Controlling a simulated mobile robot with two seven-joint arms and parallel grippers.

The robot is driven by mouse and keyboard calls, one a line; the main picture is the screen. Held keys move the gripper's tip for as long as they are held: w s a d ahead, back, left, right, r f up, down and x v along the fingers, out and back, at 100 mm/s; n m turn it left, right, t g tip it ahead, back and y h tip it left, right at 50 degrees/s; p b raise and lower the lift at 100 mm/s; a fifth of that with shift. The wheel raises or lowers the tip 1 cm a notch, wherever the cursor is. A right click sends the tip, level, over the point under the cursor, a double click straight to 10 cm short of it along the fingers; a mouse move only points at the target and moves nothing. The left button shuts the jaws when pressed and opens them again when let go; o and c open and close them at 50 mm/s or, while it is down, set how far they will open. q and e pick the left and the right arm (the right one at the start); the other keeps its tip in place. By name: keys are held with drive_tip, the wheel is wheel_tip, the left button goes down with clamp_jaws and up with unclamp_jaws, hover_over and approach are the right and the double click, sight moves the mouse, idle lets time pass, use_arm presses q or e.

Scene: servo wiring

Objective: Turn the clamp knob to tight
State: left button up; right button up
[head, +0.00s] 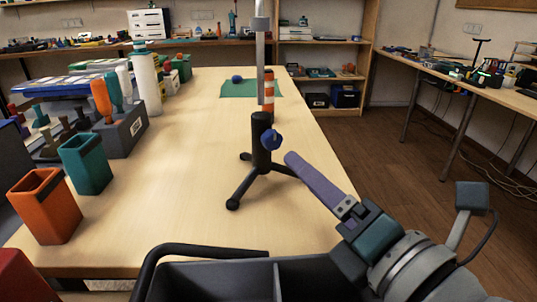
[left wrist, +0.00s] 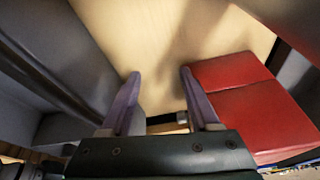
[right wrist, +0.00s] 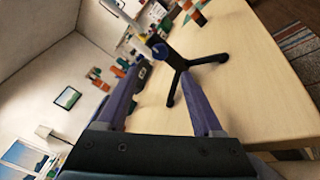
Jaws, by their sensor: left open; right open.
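The clamp knob (head: 271,140) is blue and sits on the side of a black tripod stand (head: 262,150) holding an upright grey pole (head: 260,60). The stand is upright on the wooden table. My right gripper (head: 290,158) is just right of the knob and slightly below it in the head view, seen nearly edge-on. In the right wrist view the knob (right wrist: 161,50) shows beyond and between the open purple fingers (right wrist: 160,95), apart from them. My left gripper (left wrist: 158,75) is open and empty near a red box (left wrist: 235,95); it is not in the head view.
Orange (head: 45,208) and teal (head: 86,165) cups stand at the table's left, with a grey tool block (head: 125,133) and a white bottle (head: 146,80) behind. An orange-and-white striped object (head: 268,95) stands behind the pole. The table's right side is mostly clear.

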sight(275, 143)
use_arm(q)
drive_tip(key=shift+b+x, duration=0.95)
drive_tip(key=shift+x, duration=0.05)
use_arm(e)
drive_tip(key=x, duration=0.8)
drive_tip(key=shift+w, duration=0.2)
use_arm(q)
drive_tip(key=shift+s+f, duration=0.2)
drive_tip(key=shift+f, duration=0.05)
use_arm(e)
drive_tip(key=shift+w+a+r, duration=0.15)
drive_tip(key=shift+w+a, duration=0.1)
drive_tip(key=shift+w, duration=0.4)
drive_tip(key=shift+c, duration=0.2)
use_arm(q)
drive_tip(key=shift+d, duration=0.1)
use_arm(e)
clamp_jaws()
